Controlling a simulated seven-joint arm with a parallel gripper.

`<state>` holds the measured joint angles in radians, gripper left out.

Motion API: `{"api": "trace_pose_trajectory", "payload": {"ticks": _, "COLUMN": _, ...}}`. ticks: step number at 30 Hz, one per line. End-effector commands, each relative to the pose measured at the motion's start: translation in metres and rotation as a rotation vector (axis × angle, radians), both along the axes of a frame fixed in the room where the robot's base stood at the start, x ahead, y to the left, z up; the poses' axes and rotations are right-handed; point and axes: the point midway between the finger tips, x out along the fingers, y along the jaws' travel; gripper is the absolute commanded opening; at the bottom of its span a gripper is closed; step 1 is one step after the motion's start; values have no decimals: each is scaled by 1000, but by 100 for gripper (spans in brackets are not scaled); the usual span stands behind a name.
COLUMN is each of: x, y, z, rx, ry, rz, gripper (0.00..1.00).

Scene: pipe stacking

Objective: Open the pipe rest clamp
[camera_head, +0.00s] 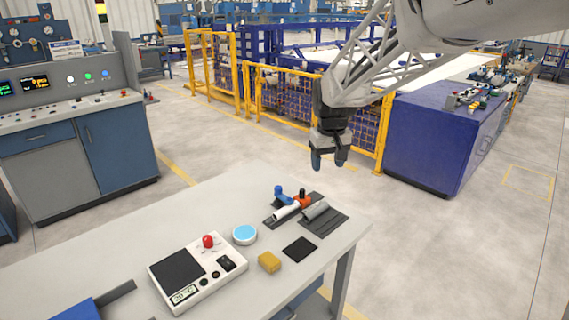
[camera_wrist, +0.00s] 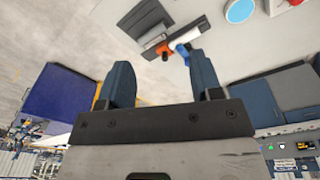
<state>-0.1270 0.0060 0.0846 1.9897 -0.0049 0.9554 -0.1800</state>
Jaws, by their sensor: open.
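The pipe rest (camera_head: 270,219) is a dark flat base on the grey table, with a white pipe (camera_head: 287,212) lying along it. At its far end are an orange clamp part (camera_head: 303,201) with a black knob and a blue part (camera_head: 281,196). The orange part (camera_wrist: 162,49), blue part (camera_wrist: 182,50) and white pipe (camera_wrist: 184,33) show in the wrist view beyond my fingers. I cannot tell whether the clamp is open. My gripper (camera_head: 328,161) is open and empty, raised above and behind the table's far edge, apart from the rest. It also shows in the wrist view (camera_wrist: 160,70).
A grey half-round piece (camera_head: 315,210) on a dark plate lies right beside the rest. The table's left far area is clear.

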Motion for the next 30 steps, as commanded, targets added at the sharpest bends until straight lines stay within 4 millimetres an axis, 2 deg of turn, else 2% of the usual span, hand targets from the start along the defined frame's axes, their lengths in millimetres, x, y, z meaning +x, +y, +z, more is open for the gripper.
{"api": "trace_pose_trajectory", "payload": {"ticks": 3, "x": 28, "y": 12, "z": -11, "rx": -3, "ry": 10, "rz": 25, "gripper": 59}}
{"api": "trace_pose_trajectory", "payload": {"ticks": 17, "x": 126, "y": 56, "z": -62, "rx": -11, "ry": 46, "rz": 118, "gripper": 59}}
{"api": "trace_pose_trajectory", "payload": {"ticks": 30, "x": 210, "y": 105, "z": -130, "rx": -18, "ry": 79, "rz": 207, "gripper": 59}}
